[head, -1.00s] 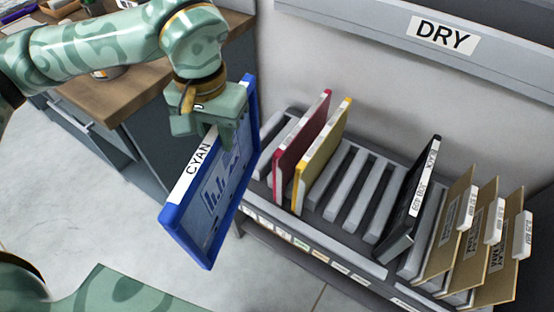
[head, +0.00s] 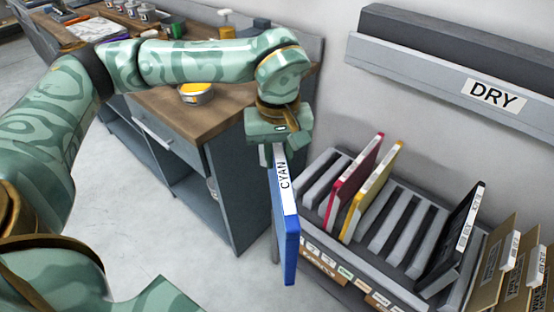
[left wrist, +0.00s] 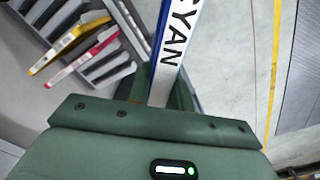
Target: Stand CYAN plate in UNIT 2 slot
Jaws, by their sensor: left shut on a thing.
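The blue-framed CYAN plate (head: 290,240) hangs upright, edge-on, from my left gripper (head: 279,150), which is shut on its top. In the left wrist view the plate's white CYAN label (left wrist: 176,50) runs away from the gripper (left wrist: 160,100). The plate hangs in the air, left of the slotted rack (head: 392,222). In the rack stand a red plate (head: 352,178), a yellow plate (head: 372,190) and a black plate (head: 455,240). Slots left of the red plate and between the yellow and black plates are empty. Unit labels are too small to read. My right gripper is not in view.
Brown labelled dividers (head: 495,265) stand at the rack's right end. A shelf marked DRY (head: 440,80) is on the wall above. A wooden-topped cabinet (head: 180,105) with a small yellow-filled pot (head: 196,93) stands left of the rack. The floor (head: 130,200) is clear.

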